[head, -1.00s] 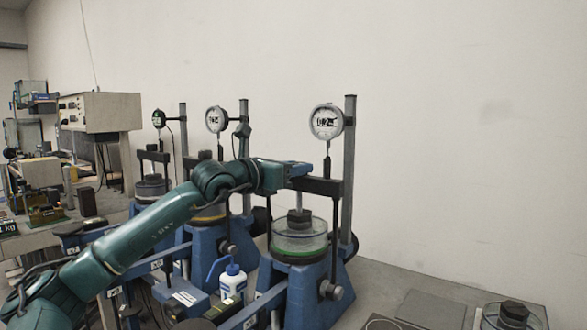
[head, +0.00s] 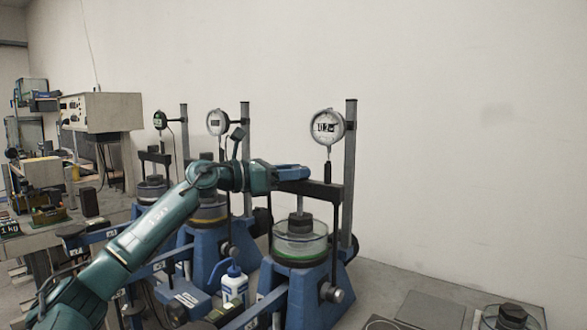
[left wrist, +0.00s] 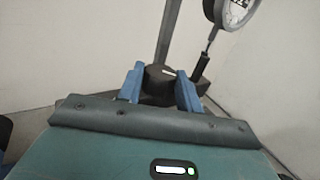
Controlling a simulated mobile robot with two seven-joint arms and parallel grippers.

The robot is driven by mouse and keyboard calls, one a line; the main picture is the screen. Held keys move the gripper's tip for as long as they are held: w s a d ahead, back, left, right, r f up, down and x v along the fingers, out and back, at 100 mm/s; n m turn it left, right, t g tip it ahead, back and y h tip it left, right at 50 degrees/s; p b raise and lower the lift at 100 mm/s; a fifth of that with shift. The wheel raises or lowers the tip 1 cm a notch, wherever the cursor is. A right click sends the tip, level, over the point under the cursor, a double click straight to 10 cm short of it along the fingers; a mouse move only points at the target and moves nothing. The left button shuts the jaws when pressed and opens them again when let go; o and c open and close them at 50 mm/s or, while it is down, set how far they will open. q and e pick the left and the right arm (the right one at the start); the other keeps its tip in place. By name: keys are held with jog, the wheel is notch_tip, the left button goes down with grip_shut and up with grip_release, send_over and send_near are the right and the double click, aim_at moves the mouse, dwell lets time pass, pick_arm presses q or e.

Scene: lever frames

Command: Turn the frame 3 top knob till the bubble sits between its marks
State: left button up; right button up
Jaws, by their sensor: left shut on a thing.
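My left gripper (head: 296,172) reaches in at the upper beam of the nearest blue lever frame (head: 308,285). In the left wrist view its two blue fingers (left wrist: 160,85) are closed on either side of a dark round knob (left wrist: 160,76) with a small white mark on top. In the head view the knob is hidden by the fingers. I cannot read a frame number or see the bubble and its marks. The frame's dial gauge (head: 327,126) stands above the beam, beside the grey post (head: 349,160). My right gripper is not in view.
A clear round cell (head: 300,243) with a dark weight sits under the beam. Two more lever frames stand behind to the left. A white bottle with a blue cap (head: 234,286) stands left of the near frame. A grey plate (head: 432,309) lies at the right.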

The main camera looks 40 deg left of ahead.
pick_arm(q)
jog(key=shift+a+m+g+h+p, duration=0.1)
jog(key=shift+m+g+h+p, duration=0.5)
jog(key=shift+h, duration=0.4)
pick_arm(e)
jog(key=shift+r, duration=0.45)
pick_arm(q)
jog(key=shift+m, duration=0.3)
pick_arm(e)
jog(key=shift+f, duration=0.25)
pick_arm(q)
jog(key=o, duration=1)
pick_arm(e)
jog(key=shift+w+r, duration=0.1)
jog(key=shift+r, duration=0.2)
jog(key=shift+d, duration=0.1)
pick_arm(q)
jog(key=b+v, duration=0.8)
jog(key=v, duration=0.5)
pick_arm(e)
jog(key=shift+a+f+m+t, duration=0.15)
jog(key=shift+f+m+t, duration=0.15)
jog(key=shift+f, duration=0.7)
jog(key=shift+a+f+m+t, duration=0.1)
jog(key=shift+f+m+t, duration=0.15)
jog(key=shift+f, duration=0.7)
